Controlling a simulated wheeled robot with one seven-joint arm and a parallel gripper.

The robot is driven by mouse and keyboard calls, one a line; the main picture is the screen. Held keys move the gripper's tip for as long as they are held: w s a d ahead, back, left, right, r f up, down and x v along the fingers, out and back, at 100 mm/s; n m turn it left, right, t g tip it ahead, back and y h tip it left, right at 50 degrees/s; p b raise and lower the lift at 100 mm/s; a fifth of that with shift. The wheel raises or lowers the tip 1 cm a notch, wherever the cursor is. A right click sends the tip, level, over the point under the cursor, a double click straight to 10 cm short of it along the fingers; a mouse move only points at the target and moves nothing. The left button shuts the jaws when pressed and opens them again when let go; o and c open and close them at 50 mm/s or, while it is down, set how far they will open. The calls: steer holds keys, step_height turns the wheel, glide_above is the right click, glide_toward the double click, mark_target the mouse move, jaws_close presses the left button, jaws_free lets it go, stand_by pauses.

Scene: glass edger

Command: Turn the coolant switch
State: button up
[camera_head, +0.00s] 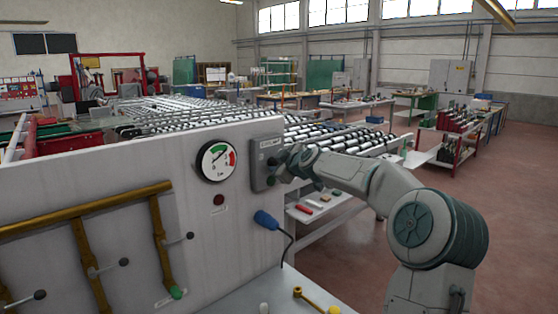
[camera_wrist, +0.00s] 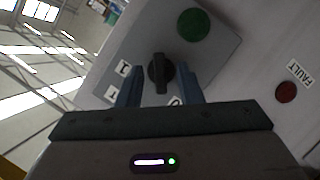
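The coolant switch is a black knob (camera_wrist: 160,73) with a raised bar handle on a grey plate (camera_wrist: 218,48). In the head view the plate (camera_head: 262,146) is on the white machine panel, right of the dial, and my arm covers the knob. My gripper (camera_wrist: 160,80) is open, with one blue-grey finger on each side of the knob. Gaps show between fingers and knob; I cannot tell how deep the tips reach. In the head view my gripper (camera_head: 282,166) is against the plate's front. A "1" label (camera_wrist: 123,68) shows by the left finger; another label is partly hidden between the fingers.
A green button (camera_wrist: 193,24) is on the same plate, and a red FAULT lamp (camera_wrist: 286,92) is beside it. A pressure gauge (camera_head: 216,162) and a blue plug (camera_head: 266,219) are near on the panel. Brass pipes (camera_head: 85,209) are at left; a roller conveyor (camera_head: 190,112) lies behind.

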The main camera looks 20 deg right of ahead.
steer(key=shift+w, duration=0.2)
jaws_close()
steer(key=shift+f, duration=0.1)
steer(key=shift+w+d+m+g+y+b, duration=0.1)
steer(key=shift+m+g+y+b, duration=0.4)
steer(key=shift+m+y, duration=1)
steer(key=shift+d+m+g+y+b, duration=0.15)
steer(key=shift+m+g+y+b, duration=0.5)
steer(key=shift+m, duration=1.45)
steer(key=shift+w+d+m+g+y+b, duration=0.1)
steer(key=shift+m+g+y+b, duration=0.2)
steer(key=shift+m+y, duration=1.3)
steer(key=shift+m+h, duration=0.25)
steer(key=shift+m, duration=0.15)
